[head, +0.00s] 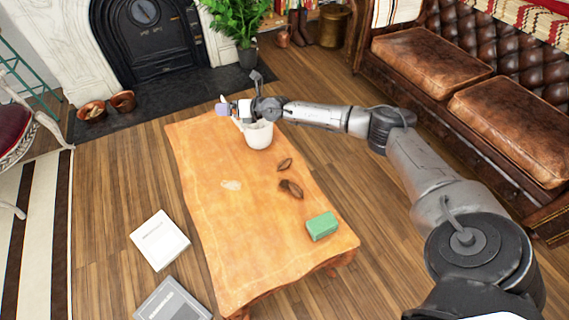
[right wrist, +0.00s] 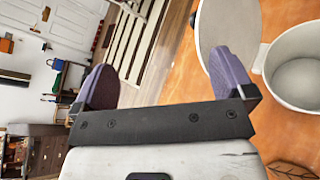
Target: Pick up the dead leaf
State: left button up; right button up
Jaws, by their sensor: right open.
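Two brown, curled dead leaves lie on the wooden table in the head view: a smaller leaf (head: 285,164) and a larger, darker leaf (head: 292,188) nearer the front. In the right wrist view, a leaf (right wrist: 290,170) is cut off at the bottom right corner. A white pot (head: 259,134) stands near the table's far end and also shows in the right wrist view (right wrist: 295,88). My right gripper (head: 222,109) is beyond and left of the pot, away from both leaves. Its purple fingers (right wrist: 162,62) are spread with nothing between them. My left gripper is out of view.
The table (head: 205,215) carries a green block (head: 322,226) at its near right and a pale patch (head: 231,185). A white round piece (right wrist: 228,22) is beside the pot. Books (head: 160,240) lie on the floor. A leather sofa (head: 430,60) stands right.

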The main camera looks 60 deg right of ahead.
jog(key=s+d+f+n+g+h, duration=0.1)
jog(key=s+d+f+g, duration=0.2)
jog(key=f+g, duration=0.15)
jog(key=s+d+f+n+g, duration=0.1)
jog(key=s+d+f+g, duration=0.2)
jog(key=f, duration=0.3)
jog(key=g+h, duration=0.2)
jog(key=g, duration=0.5)
send_over(285, 162)
notch_tip(285, 162, down, 3)
notch_tip(285, 162, down, 8)
jog(key=b, duration=0.4)
jog(key=shift+s+f, duration=0.1)
jog(key=shift+f, duration=0.15)
jog(key=shift+w+d+f+b, duration=0.1)
jog(key=shift+f+b, duration=1)
jog(key=shift+f, duration=0.25)
jog(key=shift+w+f+b, duration=0.1)
jog(key=shift+f+b, duration=0.95)
jog(key=shift+f, duration=0.3)
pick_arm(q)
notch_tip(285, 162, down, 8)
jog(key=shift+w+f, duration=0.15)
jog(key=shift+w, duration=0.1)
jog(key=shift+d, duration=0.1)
pick_arm(e)
jog(key=shift+c, duration=1.4)
jog(key=c, duration=0.4)
jog(key=shift+o, duration=0.2)
